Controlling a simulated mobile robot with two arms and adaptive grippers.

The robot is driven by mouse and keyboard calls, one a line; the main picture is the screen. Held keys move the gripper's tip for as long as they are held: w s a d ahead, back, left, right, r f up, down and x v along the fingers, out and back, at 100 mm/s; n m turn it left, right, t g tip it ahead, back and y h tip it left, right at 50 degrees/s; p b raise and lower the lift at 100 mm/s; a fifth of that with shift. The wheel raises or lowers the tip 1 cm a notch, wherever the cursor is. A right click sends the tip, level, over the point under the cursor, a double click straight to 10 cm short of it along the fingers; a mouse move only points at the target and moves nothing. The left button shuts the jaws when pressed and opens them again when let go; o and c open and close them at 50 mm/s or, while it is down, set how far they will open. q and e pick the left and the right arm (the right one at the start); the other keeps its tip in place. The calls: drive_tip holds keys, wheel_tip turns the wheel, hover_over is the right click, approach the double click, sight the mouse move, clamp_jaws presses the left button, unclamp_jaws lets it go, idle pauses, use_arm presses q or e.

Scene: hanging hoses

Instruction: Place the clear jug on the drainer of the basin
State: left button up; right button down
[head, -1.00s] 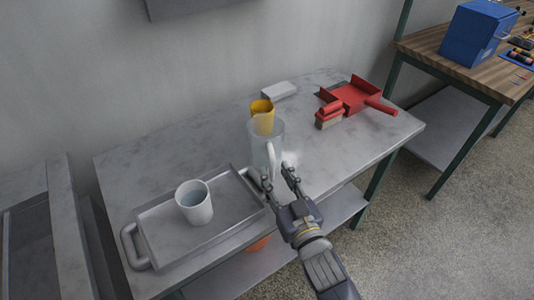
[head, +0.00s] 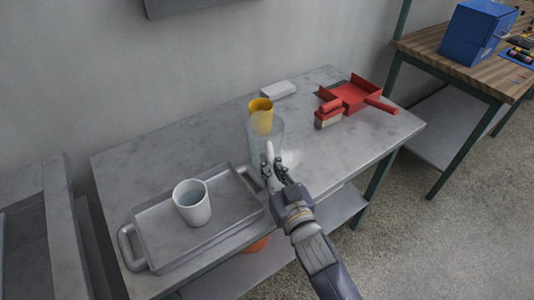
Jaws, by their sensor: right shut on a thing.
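The basin (head: 30,228) is partly in view at the left edge, with a grey rim and a dark hollow. I cannot make out which part of it is the drainer. My left gripper does not show.
A grey tray (head: 160,224) with a white cup (head: 192,203) lies just left of the jug. A yellow cup (head: 260,105) stands close behind the jug. A white block (head: 278,90) and a red dustpan (head: 352,95) with a brush (head: 328,114) are farther back.

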sight(271, 152)
drive_tip(key=shift+r, duration=0.15)
wheel_tip(271, 152, up, 10)
drive_tip(key=shift+f+p, duration=0.15)
drive_tip(key=shift+p, duration=0.5)
drive_tip(key=shift+d, duration=0.15)
drive_tip(key=s+d+f+m+t+h+p, duration=0.1)
drive_tip(key=s+d+m+h, duration=0.2)
drive_tip(key=d, duration=0.6)
drive_tip(key=s+d+f+m+h, duration=0.1)
drive_tip(key=s+d+h, duration=0.4)
drive_tip(key=d, duration=0.5)
drive_tip(key=s+f+y, duration=0.1)
drive_tip(key=s+f, duration=0.2)
drive_tip(key=s, duration=0.5)
drive_tip(key=shift+s, duration=0.35)
